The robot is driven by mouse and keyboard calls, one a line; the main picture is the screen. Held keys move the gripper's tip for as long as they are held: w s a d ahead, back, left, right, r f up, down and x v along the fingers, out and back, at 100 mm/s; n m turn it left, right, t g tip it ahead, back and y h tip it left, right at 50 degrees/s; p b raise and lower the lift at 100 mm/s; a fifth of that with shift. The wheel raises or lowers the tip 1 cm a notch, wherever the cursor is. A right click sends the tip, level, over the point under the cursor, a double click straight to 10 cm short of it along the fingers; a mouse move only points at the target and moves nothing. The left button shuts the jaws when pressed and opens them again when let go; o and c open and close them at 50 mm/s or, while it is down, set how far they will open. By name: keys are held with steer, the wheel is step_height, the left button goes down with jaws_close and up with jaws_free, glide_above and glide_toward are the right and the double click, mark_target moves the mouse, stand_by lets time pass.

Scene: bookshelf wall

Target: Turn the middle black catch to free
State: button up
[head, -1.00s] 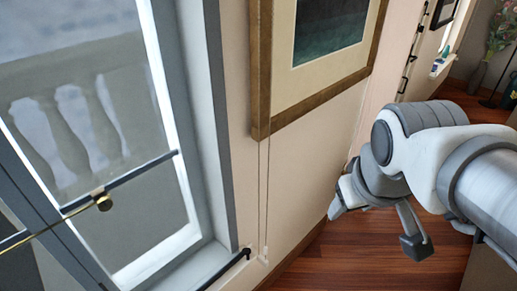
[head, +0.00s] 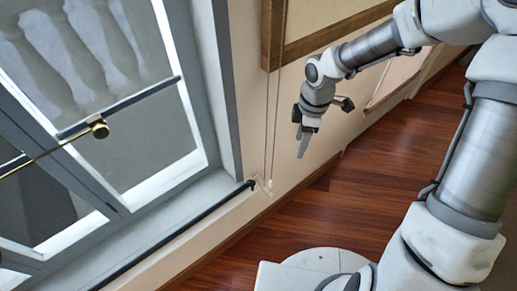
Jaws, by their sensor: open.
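My gripper (head: 304,138) hangs in front of the wall, below the picture frame and right of the window, pointing down. It is open, nothing shows between its fingers, and it touches nothing that I can see. A black bar (head: 190,228) runs along the window sill and ends in a small dark piece (head: 251,185) near the wall corner, left of and below my gripper. I cannot tell whether this is a catch. No row of black catches with a clear middle one shows in this view.
The window (head: 150,130) on the left has dark cross bars and a brass knob (head: 99,129). A wooden picture frame (head: 272,40) hangs above my gripper. Two thin cords run down the wall beside the window. The wooden floor (head: 400,135) is clear on the right.

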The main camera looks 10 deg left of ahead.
steer(key=w+a+f+n+g+y, duration=0.1)
steer(key=a+f+n+y, duration=0.2)
steer(key=a+f, duration=0.25)
steer(key=b, duration=0.2)
glide_toward(253, 182)
steer(key=x, duration=0.8)
steer(key=shift+c, duration=0.2)
jaws_close()
